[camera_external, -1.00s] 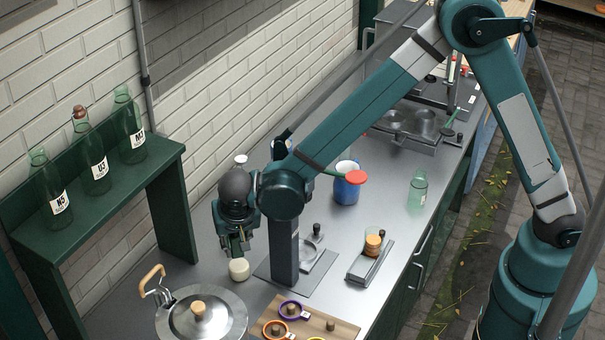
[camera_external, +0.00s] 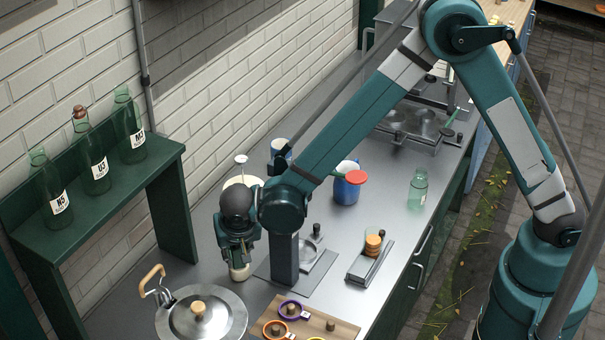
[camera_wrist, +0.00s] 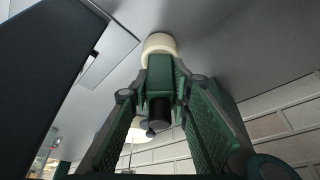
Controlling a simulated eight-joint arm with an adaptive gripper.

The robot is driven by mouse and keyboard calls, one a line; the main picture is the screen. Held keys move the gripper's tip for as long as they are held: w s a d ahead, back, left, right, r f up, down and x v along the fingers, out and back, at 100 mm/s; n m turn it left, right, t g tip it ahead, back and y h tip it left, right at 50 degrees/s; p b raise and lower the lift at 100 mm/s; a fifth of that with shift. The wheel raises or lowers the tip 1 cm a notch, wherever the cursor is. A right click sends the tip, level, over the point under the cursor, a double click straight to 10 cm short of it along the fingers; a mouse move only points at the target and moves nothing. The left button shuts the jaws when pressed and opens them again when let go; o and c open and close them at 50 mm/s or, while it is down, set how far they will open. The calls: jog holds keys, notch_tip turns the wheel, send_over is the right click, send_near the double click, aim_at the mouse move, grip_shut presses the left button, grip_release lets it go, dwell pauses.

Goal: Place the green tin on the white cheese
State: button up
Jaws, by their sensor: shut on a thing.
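My gripper (camera_wrist: 162,88) is shut on the green tin (camera_wrist: 160,72), a dark green block with a dark round part facing the wrist camera. The white cheese (camera_wrist: 158,44) is a pale, round, low piece on the grey counter, just beyond the tin's far end in the wrist view. In the external view my gripper (camera_external: 238,257) points down right over the cheese (camera_external: 240,272) and hides part of it. I cannot tell whether the tin touches the cheese. My fingers largely hide the tin in the external view.
A lidded steel pot (camera_external: 201,318) stands in front. A dark post (camera_external: 284,260) stands close right of my gripper. A wooden board (camera_external: 318,322) with ring-shaped items, a blue can (camera_external: 346,190) and a green bottle shelf (camera_external: 110,195) are around.

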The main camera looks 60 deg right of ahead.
jog(key=shift+f, duration=0.2)
jog(key=o, duration=0.9)
jog(key=shift+r, duration=0.25)
jog(key=shift+v, duration=5.95)
jog(key=shift+s, duration=0.1)
